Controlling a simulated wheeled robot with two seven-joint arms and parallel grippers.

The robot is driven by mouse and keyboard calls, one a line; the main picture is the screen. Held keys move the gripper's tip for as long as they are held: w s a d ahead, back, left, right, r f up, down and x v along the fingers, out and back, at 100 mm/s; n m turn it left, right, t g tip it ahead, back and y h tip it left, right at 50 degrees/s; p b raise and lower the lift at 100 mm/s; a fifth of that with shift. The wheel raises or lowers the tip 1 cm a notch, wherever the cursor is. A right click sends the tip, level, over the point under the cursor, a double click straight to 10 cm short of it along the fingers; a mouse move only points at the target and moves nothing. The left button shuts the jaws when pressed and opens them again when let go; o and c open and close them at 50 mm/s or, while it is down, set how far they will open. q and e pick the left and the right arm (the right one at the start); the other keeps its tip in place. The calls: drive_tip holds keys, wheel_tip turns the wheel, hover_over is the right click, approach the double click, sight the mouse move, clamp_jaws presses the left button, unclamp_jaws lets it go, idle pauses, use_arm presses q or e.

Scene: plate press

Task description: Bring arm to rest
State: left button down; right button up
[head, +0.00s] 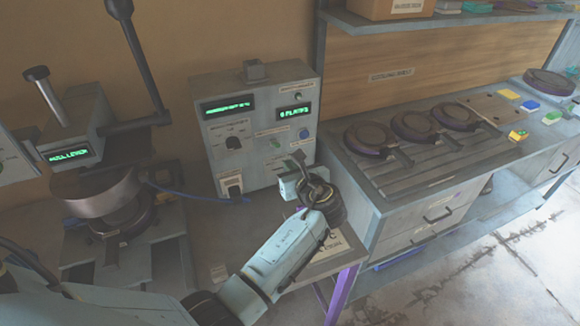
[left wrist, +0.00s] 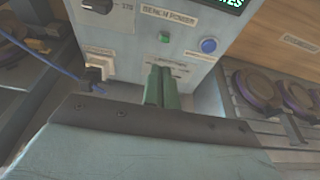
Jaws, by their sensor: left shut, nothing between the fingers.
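My left arm reaches in from the lower left of the head view. My left gripper (head: 298,161) is in front of the lower right of the grey control box (head: 258,125). In the left wrist view, the left gripper's two greenish fingers (left wrist: 161,86) are together with nothing between them. They point at the lower front of the control box, below a green button (left wrist: 164,37) and a blue button (left wrist: 208,45). I cannot tell whether they touch the panel. The labels behind the fingers are partly hidden. My right gripper is not in view.
A plate press (head: 105,190) with a long upright lever stands left. A blue cable (head: 190,195) runs toward the control box. A cooling shelf bench (head: 385,185) at right holds several dark round plates (head: 415,125). Floor at lower right is clear.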

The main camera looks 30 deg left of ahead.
use_arm(q)
drive_tip(key=s+a+f+n+g+h, duration=0.1)
drive_tip(key=s+f+n+g+h, duration=0.15)
drive_tip(key=s+f+n, duration=0.4)
drive_tip(key=s+a+f+n+g+h, duration=0.1)
drive_tip(key=s+f+n+g+h, duration=0.15)
drive_tip(key=s+n, duration=0.7)
drive_tip(key=s+d+r+n+g+h, duration=0.1)
drive_tip(key=s+d+n+h, duration=0.25)
drive_tip(key=s, duration=0.55)
drive_tip(key=s+d+r+n+h, duration=0.1)
drive_tip(key=s+d+n+h, duration=0.15)
drive_tip(key=s+n, duration=0.45)
drive_tip(key=s+f+m+g+b, duration=0.1)
drive_tip(key=s+f+b, duration=0.15)
drive_tip(key=f, duration=1.25)
drive_tip(key=s+f+m+g+b, duration=0.1)
drive_tip(key=f+b, duration=0.3)
drive_tip(key=f, duration=1.1)
drive_tip(key=s+a+f+b, duration=0.3)
drive_tip(key=s+f+b, duration=0.1)
drive_tip(key=s+f, duration=1.2)
wheel_tip(320, 180, down, 4)
drive_tip(key=shift+s+a+f+g+b, duration=0.1)
drive_tip(key=shift+s+a+g+b, duration=0.1)
drive_tip(key=shift+g+b, duration=0.2)
